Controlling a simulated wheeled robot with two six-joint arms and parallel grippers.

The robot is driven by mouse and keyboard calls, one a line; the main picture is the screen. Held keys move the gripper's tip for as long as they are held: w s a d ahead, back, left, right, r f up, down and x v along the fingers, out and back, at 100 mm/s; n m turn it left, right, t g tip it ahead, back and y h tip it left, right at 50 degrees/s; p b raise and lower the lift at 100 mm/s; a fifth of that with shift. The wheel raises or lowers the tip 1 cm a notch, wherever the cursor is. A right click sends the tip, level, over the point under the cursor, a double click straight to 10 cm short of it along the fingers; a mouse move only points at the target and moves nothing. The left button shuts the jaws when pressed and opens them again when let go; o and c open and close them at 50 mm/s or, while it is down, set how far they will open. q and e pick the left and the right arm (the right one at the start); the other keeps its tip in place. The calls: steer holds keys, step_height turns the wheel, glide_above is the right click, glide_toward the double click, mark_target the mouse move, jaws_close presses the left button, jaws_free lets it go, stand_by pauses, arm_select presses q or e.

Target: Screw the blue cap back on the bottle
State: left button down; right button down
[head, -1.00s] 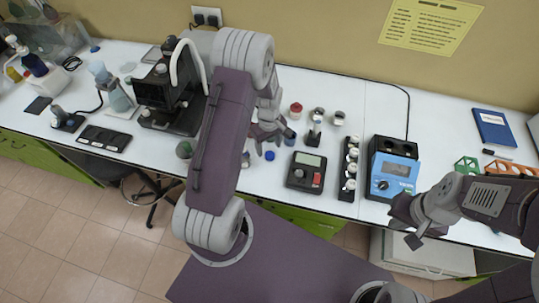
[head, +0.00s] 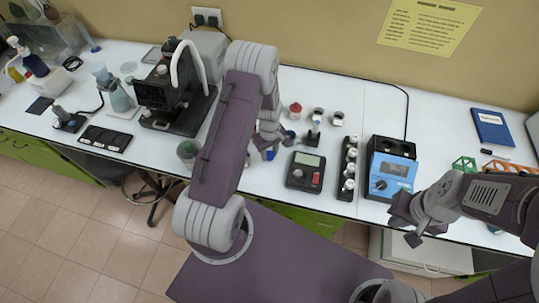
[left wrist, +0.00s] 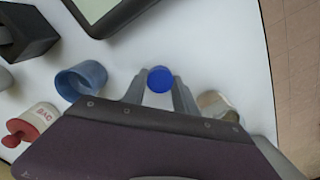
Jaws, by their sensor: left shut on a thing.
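The small round blue cap (left wrist: 160,79) is between the two fingertips of my left gripper (left wrist: 159,86) in the left wrist view, and the gripper is shut on it. In the head view my left gripper (head: 267,147) is low over the front of the white bench, with the blue cap (head: 269,155) at its tips. A clear glass bottle (left wrist: 214,103) with an open-looking top stands just right of the gripper in the left wrist view, partly hidden by the gripper body. My right gripper (head: 407,224) is open and empty near the front edge.
A blue cup (left wrist: 84,80) and a red-knobbed white jar (left wrist: 36,124) stand left of the gripper in the wrist view. In the head view a black meter (head: 305,171), a black vial rack (head: 348,169) and a blue device (head: 391,168) stand to the right.

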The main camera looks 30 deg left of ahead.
mark_target(270, 154)
arm_select(q)
steer(key=shift+w+r, duration=0.1)
steer(key=shift+r, duration=0.4)
step_height(270, 154, up, 3)
steer(key=shift+r+b, duration=0.1)
steer(key=shift+b, duration=0.5)
steer(key=s+d+r, duration=0.1)
steer(key=s+r, duration=0.2)
steer(key=s, duration=0.2)
steer(key=s+d+r+b, duration=0.1)
steer(key=s+r, duration=0.3)
steer(key=s, duration=0.2)
steer(key=shift+s+d, duration=0.3)
